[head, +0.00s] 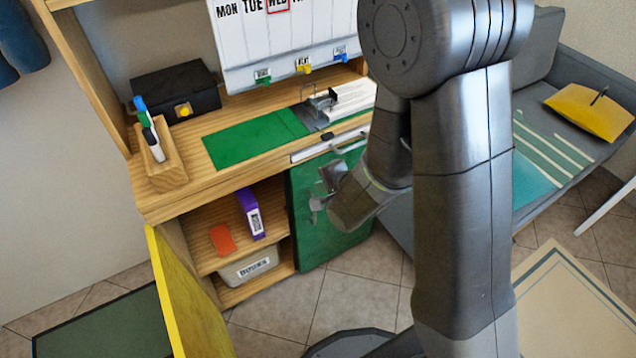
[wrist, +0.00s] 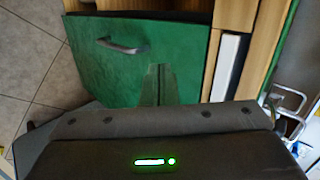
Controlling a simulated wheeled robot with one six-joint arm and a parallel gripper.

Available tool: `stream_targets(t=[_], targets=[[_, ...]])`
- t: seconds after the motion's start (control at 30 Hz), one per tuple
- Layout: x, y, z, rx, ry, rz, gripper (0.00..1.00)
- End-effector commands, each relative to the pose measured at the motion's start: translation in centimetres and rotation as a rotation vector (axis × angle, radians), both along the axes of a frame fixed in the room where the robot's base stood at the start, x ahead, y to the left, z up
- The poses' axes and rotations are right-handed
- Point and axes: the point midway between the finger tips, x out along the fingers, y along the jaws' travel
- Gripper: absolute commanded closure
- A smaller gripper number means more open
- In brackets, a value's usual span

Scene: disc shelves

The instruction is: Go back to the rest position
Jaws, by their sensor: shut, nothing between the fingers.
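My gripper (head: 318,205) is shut and empty, in front of the green cabinet door (head: 335,240) in the head view. Any gap between its tips and the door is hard to judge. In the wrist view the finger area (wrist: 160,82) shows at the middle, over the green door (wrist: 95,70). A metal handle (wrist: 123,46) lies up and left of the fingers, apart from them. My arm hides part of the desk's right end.
A yellow door (head: 185,290) stands open at the left. The open shelves hold a purple box (head: 250,213), a red item (head: 222,239) and a grey bin (head: 249,267). A wooden pen holder (head: 160,170) stands on the desk. A grey sofa (head: 560,80) is at the right.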

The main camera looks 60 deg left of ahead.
Motion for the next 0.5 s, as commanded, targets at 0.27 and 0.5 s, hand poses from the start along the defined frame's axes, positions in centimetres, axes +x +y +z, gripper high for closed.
stream_targets(t=[0.27, 0.5], targets=[[0.1, -3.3, 3.2, 0.001, -0.001, 0.001, 1.0], [0.2, -4.7, 4.4, 0.0, 0.0, -0.001, 1.0]])
